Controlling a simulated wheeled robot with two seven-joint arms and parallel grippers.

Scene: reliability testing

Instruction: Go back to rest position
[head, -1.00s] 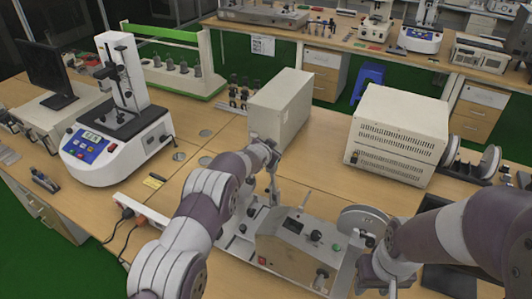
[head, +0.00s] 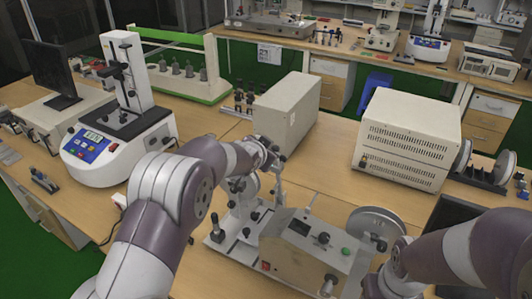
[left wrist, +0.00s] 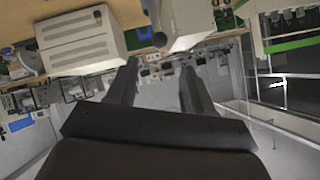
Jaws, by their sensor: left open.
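My left arm reaches in from the lower left in the head view, and its wrist end is over the bench near a grey box. In the left wrist view my left gripper (left wrist: 160,78) is open, its two dark fingers apart with nothing between them. The wrist view is upside down and looks across the room. My right arm (head: 450,250) comes in from the lower right in the head view.
A metal-panelled device (head: 300,245) with a reel (head: 375,228) stands below and right of my left wrist. A grey box (head: 287,112) stands just behind it. A vented white box (head: 408,138) is to the right, a white tester (head: 120,140) to the left.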

